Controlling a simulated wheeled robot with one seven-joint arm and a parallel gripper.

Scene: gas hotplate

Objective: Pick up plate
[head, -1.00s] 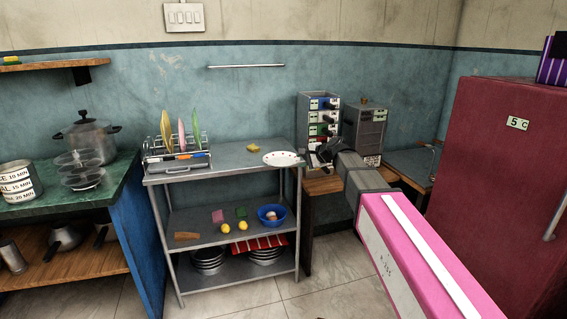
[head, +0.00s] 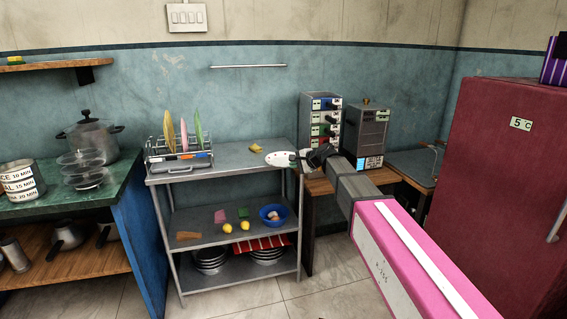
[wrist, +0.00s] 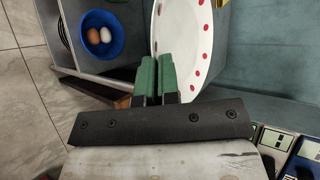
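A white plate (head: 280,159) with red dots around its rim lies at the right end of the metal shelf unit's top. In the wrist view the plate (wrist: 197,40) reaches from the fingertips to the top edge. My gripper (head: 318,156) is at the plate's right side in the head view and hides part of it. In the wrist view its green fingers (wrist: 157,62) are close together on either side of the near-left rim, shut on it. I cannot tell whether the plate is clear of the shelf top.
Grey appliances (head: 321,122) stand behind and right of my gripper.

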